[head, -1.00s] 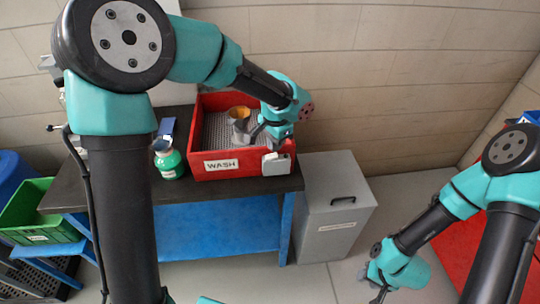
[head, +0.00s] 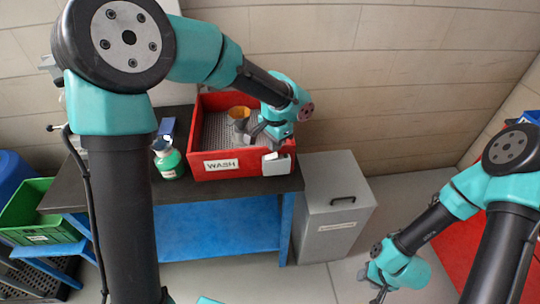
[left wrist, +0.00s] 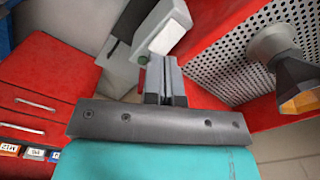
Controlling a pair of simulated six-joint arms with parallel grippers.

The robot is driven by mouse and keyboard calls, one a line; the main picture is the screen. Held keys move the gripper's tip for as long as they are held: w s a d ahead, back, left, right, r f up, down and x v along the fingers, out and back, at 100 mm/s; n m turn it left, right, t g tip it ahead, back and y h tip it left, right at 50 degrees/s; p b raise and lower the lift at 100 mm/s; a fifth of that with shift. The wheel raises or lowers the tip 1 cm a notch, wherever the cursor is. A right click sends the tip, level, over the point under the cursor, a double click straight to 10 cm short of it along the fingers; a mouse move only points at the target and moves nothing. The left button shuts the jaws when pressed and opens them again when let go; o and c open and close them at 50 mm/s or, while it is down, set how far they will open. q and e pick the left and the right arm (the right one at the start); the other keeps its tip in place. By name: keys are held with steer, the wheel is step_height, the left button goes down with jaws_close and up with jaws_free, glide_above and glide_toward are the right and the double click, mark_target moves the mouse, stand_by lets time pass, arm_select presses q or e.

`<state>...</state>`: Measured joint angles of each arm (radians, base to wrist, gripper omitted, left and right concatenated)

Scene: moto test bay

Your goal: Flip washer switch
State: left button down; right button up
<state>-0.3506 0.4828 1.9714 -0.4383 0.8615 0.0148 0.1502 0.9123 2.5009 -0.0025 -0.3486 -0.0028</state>
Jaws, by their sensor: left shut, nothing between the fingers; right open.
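The washer (head: 240,170) is a red open box labelled WASH on the dark bench. Its grey switch box (head: 277,168) is on the front wall at the right corner. In the left wrist view the switch box (left wrist: 133,42) carries a pale rocker (left wrist: 170,37) and a small green spot. My left gripper (head: 256,132) is over the washer's front right part. Its shut, empty fingers (left wrist: 166,72) show close to the rocker in the wrist view; I cannot tell whether they touch it. My right gripper (head: 377,292) is open and empty, low over the floor at the right.
A grey part with an orange top (head: 239,115) stands in the washer and also shows in the wrist view (left wrist: 299,84). A green bottle (head: 168,160) stands left of the washer. A grey lidded bin (head: 335,215) is right of the bench. A green crate (head: 35,215) is far left.

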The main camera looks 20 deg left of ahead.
mark_target(275, 155)
arm_select(q)
steer(key=shift+f, duration=0.45)
stand_by(0.6)
steer(key=shift+r, duration=0.1)
step_height(275, 155, up, 7)
stand_by(0.9)
steer(key=shift+d, duration=0.1)
stand_by(0.4)
